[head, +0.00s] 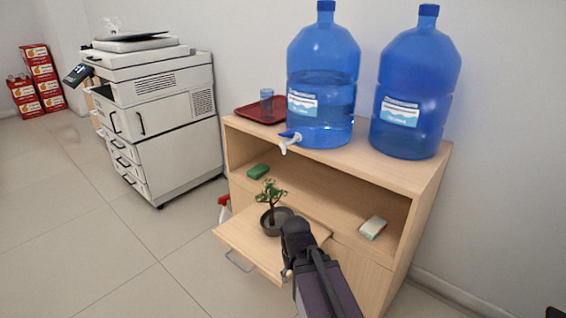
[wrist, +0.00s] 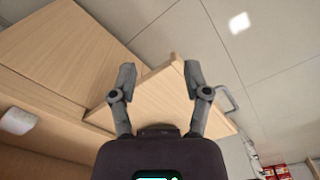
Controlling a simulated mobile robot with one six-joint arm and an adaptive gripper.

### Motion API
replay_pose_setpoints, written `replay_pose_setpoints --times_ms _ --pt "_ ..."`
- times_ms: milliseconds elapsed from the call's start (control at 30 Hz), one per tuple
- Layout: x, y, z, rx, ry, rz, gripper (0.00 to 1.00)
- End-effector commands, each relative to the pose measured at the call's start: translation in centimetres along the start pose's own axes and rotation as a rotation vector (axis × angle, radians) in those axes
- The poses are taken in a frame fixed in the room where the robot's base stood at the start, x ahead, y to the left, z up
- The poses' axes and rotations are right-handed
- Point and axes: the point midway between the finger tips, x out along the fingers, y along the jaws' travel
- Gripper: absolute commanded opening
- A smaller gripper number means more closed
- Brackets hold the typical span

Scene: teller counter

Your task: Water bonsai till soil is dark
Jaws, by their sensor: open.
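The bonsai (head: 271,194) is a small green tree in a dark grey round pot (head: 268,222). It stands upright on a pulled-out wooden board (head: 243,238) at the front of the cabinet. The soil is too small to judge its colour. My gripper (wrist: 159,76) is open and empty in the wrist view, with bare wood of the board (wrist: 160,102) behind its fingers. In the head view my arm ends close to the right of the pot, and its fingers are not clear. The bonsai does not show in the wrist view.
A blue water jug (head: 323,100) with a white tap (head: 289,142) stands on the cabinet top beside another jug (head: 415,85). A glass (head: 266,102) sits on a red tray (head: 247,111). A green block (head: 258,171) and small box (head: 373,227) lie inside. A printer (head: 155,110) stands left.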

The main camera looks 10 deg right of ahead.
Motion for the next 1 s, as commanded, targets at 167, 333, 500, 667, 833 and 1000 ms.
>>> replay_pose_setpoints --times_ms 167,333,500,667,833,1000 --pt "0.0 0.0 0.0 0.000 0.000 0.000 0.62" --pt "0.0 0.0 0.0 0.000 0.000 0.000 0.62" --pt "0.0 0.0 0.0 0.000 0.000 0.000 0.41" --pt "-0.4 0.0 -0.3 -0.004 0.002 -0.006 0.00" --pt "-1.6 0.1 -1.1 -0.019 0.010 -0.025 0.00" --pt "-3.7 0.0 -2.5 -0.049 0.025 -0.060 0.00"
